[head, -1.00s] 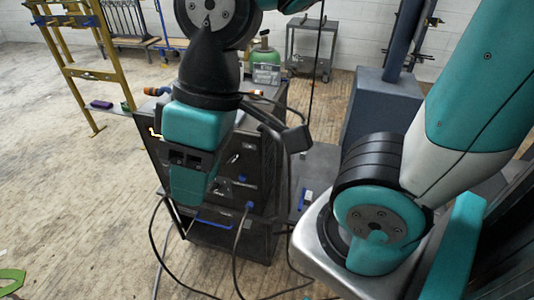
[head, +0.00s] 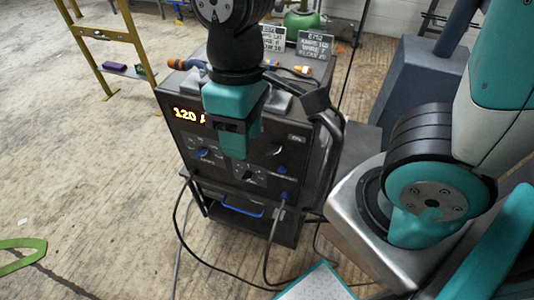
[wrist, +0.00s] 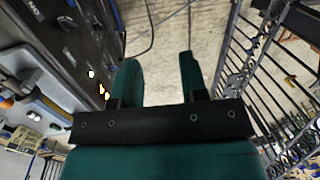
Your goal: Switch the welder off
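The welder (head: 180,145) is a dark box on a cart, its front panel facing me. Its orange display (head: 187,115) is lit and reads 120, with the rest covered by my gripper. Dark and blue knobs show on the panel, including a left knob (head: 203,153) and a right knob (head: 273,149). My gripper (head: 236,152) hangs in front of the panel and hides its upper middle. In the wrist view my gripper (wrist: 160,75) is open and empty, its fingers apart. The welder's panel (wrist: 45,45) lies left of them, with upside-down "ON" lettering. I cannot tell the switch's position.
Cables (head: 175,220) hang from the welder's front to the floor. A yellow frame (head: 110,35) stands back left, and a blue-grey block (head: 408,90) stands to the right. Green strapping (head: 22,255) lies at lower left. The floor left of the welder is largely clear.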

